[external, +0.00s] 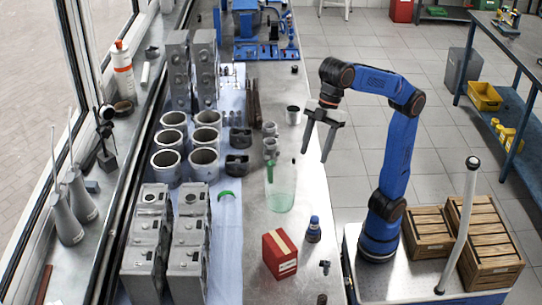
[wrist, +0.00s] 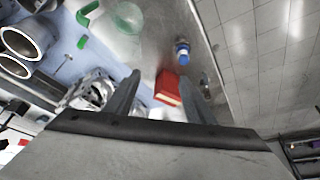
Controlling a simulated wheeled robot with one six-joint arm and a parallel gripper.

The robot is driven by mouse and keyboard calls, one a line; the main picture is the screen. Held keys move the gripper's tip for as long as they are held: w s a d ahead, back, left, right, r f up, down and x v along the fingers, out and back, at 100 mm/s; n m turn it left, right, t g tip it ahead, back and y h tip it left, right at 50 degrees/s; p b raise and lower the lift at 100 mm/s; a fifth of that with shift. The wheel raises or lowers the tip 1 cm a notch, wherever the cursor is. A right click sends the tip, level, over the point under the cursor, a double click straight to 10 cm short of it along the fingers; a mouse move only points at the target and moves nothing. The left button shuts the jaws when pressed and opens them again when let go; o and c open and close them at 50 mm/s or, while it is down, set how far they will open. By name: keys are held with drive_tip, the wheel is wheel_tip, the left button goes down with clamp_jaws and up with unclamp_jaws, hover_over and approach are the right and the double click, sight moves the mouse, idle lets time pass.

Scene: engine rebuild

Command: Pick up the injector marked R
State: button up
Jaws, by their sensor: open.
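My gripper (external: 315,157) is open and empty, held in the air to the right of the workbench's edge with its fingers pointing down. In the wrist view its two fingers (wrist: 161,78) stand apart with nothing held between them. I cannot make out any injector marked R; no letter is readable in either view. Several thin upright parts (external: 253,102) stand in a row near the middle of the bench, too small to identify. A small dark part (external: 325,267) lies near the bench's right edge beside the red box, also too small to identify.
The red box (external: 280,254), a blue-capped bottle (external: 313,229) and a clear green container (external: 280,187) stand along the bench's right side. Grey cylinder liners (external: 203,155) and engine blocks (external: 190,245) fill the left. Wooden crates (external: 490,245) sit on my base.

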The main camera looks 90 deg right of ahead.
drive_tip(key=a+f+n+g, duration=0.1)
drive_tip(key=a+f+n, duration=0.1)
drive_tip(key=a, duration=1)
drive_tip(key=n, duration=0.2)
hover_over(325, 262)
drive_tip(key=s+d, duration=0.2)
drive_tip(key=d, duration=0.3)
drive_tip(key=f, duration=0.2)
drive_tip(key=shift+g+y, duration=0.3)
drive_tip(key=shift+y, duration=0.1)
drive_tip(key=x, duration=0.7)
drive_tip(key=d+x, duration=0.1)
drive_tip(key=x, duration=0.6)
drive_tip(key=d+f+x, duration=0.1)
drive_tip(key=x, duration=0.6)
drive_tip(key=shift+s+a+f, duration=0.1)
drive_tip(key=shift+a+f, duration=0.05)
drive_tip(key=shift+f, duration=0.15)
drive_tip(key=shift+c, duration=0.4)
drive_tip(key=c, duration=1.1)
